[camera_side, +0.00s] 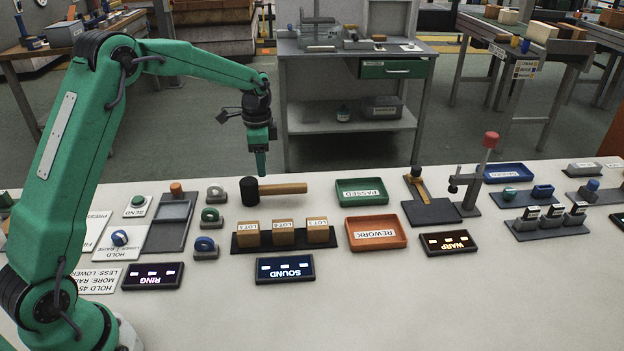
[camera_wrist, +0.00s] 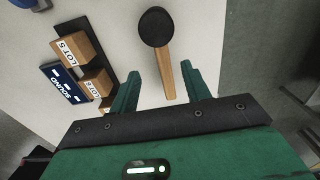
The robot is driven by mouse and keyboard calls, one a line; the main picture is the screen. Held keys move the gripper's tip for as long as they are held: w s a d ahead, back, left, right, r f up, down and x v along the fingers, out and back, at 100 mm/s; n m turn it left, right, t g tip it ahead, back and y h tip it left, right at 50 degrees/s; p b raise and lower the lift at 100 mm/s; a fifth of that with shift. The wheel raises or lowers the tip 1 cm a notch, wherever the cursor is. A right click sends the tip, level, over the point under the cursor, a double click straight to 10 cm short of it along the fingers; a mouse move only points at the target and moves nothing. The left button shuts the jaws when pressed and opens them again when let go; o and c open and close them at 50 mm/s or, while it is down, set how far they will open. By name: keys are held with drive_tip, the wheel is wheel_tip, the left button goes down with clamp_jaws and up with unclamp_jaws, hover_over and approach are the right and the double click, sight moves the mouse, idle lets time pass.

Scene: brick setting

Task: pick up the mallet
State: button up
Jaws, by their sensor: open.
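The mallet lies on the white table in the side view, with a black head (camera_side: 249,190) at the left and a wooden handle (camera_side: 284,188) pointing right. My gripper (camera_side: 262,172) is above the table, close over the mallet near its head end. In the wrist view the mallet's black head (camera_wrist: 156,27) is beyond the fingertips, and its wooden handle (camera_wrist: 166,72) runs back between them. My gripper (camera_wrist: 160,82) is open there, with one green finger on each side of the handle.
A rack with lot-marked wooden blocks (camera_side: 283,234) stands in front of the mallet. The green PASSED tray (camera_side: 340,199) is to its right, with the orange REWORK tray (camera_side: 352,238) nearer. Several small knobbed stands (camera_side: 210,214) are to its left.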

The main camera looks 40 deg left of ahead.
sight(264, 186)
drive_tip(key=shift+w+a+f, duration=0.25)
drive_tip(key=shift+w+f, duration=0.05)
drive_tip(key=shift+f, duration=1.55)
drive_tip(key=shift+s+d+f, duration=0.1)
drive_tip(key=shift+s+f, duration=0.05)
drive_tip(key=shift+f, duration=2.45)
clamp_jaws()
